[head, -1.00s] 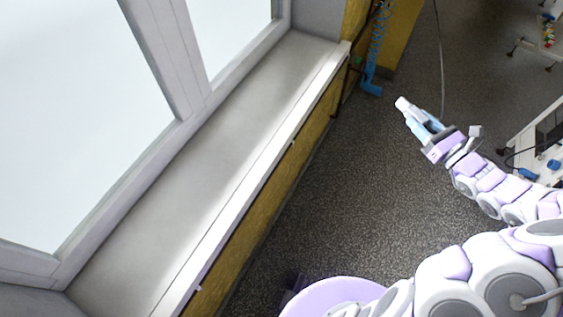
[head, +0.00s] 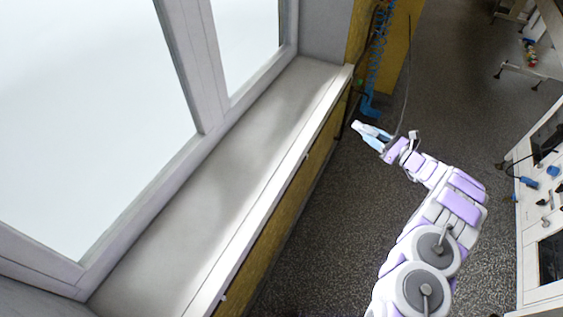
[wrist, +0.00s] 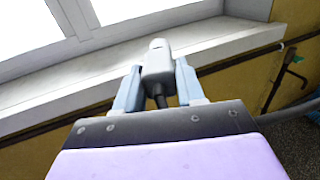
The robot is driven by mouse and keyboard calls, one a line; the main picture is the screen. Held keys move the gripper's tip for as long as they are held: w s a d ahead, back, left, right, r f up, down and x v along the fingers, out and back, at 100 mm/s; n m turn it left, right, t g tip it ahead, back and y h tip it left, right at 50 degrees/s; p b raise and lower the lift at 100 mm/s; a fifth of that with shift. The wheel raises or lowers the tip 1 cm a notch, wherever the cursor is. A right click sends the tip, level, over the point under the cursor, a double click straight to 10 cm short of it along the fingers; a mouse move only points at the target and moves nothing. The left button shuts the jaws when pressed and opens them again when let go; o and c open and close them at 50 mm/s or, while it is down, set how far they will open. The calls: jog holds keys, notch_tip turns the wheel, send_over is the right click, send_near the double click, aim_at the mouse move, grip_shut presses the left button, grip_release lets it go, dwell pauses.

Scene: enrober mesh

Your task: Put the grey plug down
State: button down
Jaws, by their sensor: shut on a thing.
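The grey plug (wrist: 157,62) is between the two blue fingers of my gripper (wrist: 157,85) in the wrist view, with a dark cable running back from it. My gripper is shut on it. In the head view my gripper (head: 371,136) is held out in front of the window sill (head: 228,190), to the right of its far part. The plug's pale tip (head: 358,126) shows at the ends of the fingers. In the wrist view the sill (wrist: 90,80) lies beyond the plug, below the window. I cannot tell the exact gap between plug and sill.
The visible sill top is bare. A blue coiled hose (head: 376,60) hangs by the yellow wall at the back. A white panelled unit (head: 535,205) with blue and grey items stands at the right. A thin cable runs near my gripper. Dark speckled floor lies between.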

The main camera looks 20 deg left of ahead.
jog(key=a+f+n+g, duration=0.2)
jog(key=a, duration=0.7)
jog(key=n+g+y+b, duration=0.1)
jog(key=g+b, duration=0.1)
jog(key=g, duration=0.2)
send_over(289, 164)
jog(key=w+d, duration=0.1)
jog(key=w, duration=0.1)
jog(key=f, duration=0.2)
jog(key=shift+s+f, duration=0.25)
jog(key=shift+f, duration=0.05)
jog(key=shift+s+a+n, duration=0.3)
jog(key=shift+s+a, duration=0.2)
jog(key=shift+s, duration=0.05)
jog(key=shift+s+f, duration=0.25)
notch_tip(289, 164, down, 3)
jog(key=shift+w+f+b, duration=0.1)
jog(key=shift+f+b, duration=0.05)
jog(key=shift+b, duration=0.55)
